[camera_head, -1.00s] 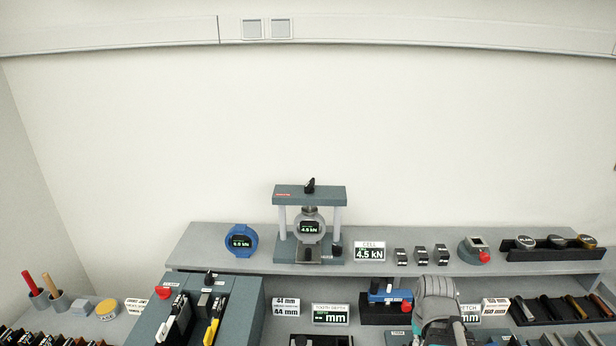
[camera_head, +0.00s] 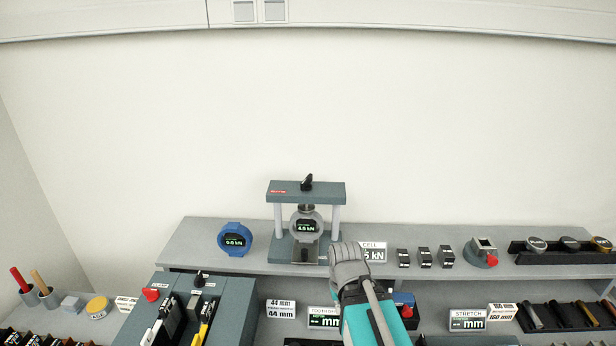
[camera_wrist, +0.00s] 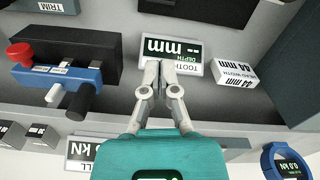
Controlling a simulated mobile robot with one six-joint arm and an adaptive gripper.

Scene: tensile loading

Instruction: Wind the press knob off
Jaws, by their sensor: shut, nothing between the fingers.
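The press (camera_head: 306,192) stands on the raised back shelf, with a grey top plate on two pale posts. Its black knob (camera_head: 307,183) sits on top of the plate. A grey ring gauge (camera_head: 306,224) reading 4.5 kN stands under the plate, between the posts. My gripper is shut and empty in the wrist view (camera_wrist: 158,68), its fingertips together in front of the tooth depth display (camera_wrist: 170,50). In the head view my arm is in front of the shelf, below and right of the press, apart from the knob; the fingertips are hidden there. The wrist view does not show the knob.
A blue ring gauge (camera_head: 236,239) stands left of the press. The cell sign (camera_head: 376,252), small black blocks (camera_head: 424,257) and a device with a red knob (camera_head: 481,252) stand to its right. A large grey-blue box (camera_head: 190,285) is at front left.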

